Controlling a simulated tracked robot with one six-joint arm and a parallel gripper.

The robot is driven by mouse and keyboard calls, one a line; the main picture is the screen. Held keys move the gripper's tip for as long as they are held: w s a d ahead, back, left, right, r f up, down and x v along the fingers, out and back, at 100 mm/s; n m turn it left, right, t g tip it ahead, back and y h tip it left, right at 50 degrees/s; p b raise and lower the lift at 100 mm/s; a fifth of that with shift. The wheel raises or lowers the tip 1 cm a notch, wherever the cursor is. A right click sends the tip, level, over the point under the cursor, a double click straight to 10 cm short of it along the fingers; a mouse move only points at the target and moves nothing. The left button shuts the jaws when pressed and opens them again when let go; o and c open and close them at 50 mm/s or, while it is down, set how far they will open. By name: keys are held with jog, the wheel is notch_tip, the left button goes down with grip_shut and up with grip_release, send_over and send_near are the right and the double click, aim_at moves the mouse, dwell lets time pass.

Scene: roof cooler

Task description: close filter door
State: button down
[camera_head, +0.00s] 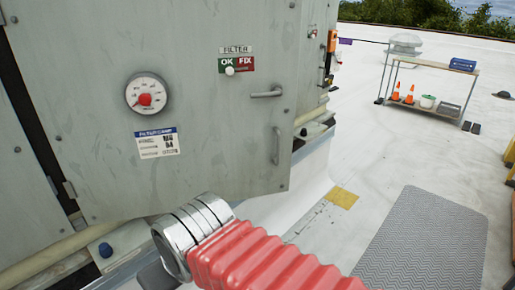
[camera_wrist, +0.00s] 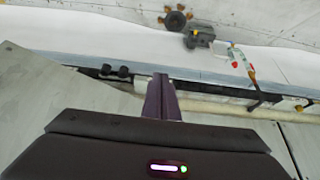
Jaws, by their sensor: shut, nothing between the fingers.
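The filter door (camera_head: 205,145) is a grey metal panel with a round gauge (camera_head: 146,93), a label, an OK/FIX plate (camera_head: 237,65) and two handles, a lever (camera_head: 267,91) and a vertical grip (camera_head: 276,145). It stands open: its lower free corner juts out past the cabinet's base rail, and a dark gap shows along the hinge side at left. My arm's red sleeve and silver rings are in front of its lower edge. In the wrist view my gripper (camera_wrist: 160,98) is shut and empty, its narrow fingers pointing toward the rail. Contact with the door cannot be told.
The base rail (camera_head: 318,150) runs along the cabinet's foot. A grey mat (camera_head: 422,245) and a yellow patch (camera_head: 342,197) lie on the white roof at right. A shelf table (camera_head: 440,68) with cones stands farther back. The roof between is mostly clear.

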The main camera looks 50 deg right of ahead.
jog(key=w+d+m+t+h, duration=0.25)
jog(key=w+d, duration=0.45)
jog(key=d, duration=0.5)
jog(key=w+d+m+t+h, duration=0.25)
jog(key=w+d, duration=0.45)
jog(key=d, duration=0.5)
jog(key=s+d+t+h, duration=0.2)
jog(key=d, duration=0.5)
jog(key=s+d+m+t+h, duration=0.1)
jog(key=s+d+t+h, duration=0.1)
jog(key=d, duration=0.6)
jog(key=shift+s+r+t, duration=0.2)
jog(key=shift+s+t, duration=0.1)
jog(key=shift+t, duration=0.1)
jog(key=shift+w, duration=0.2)
jog(key=shift+d, duration=0.1)
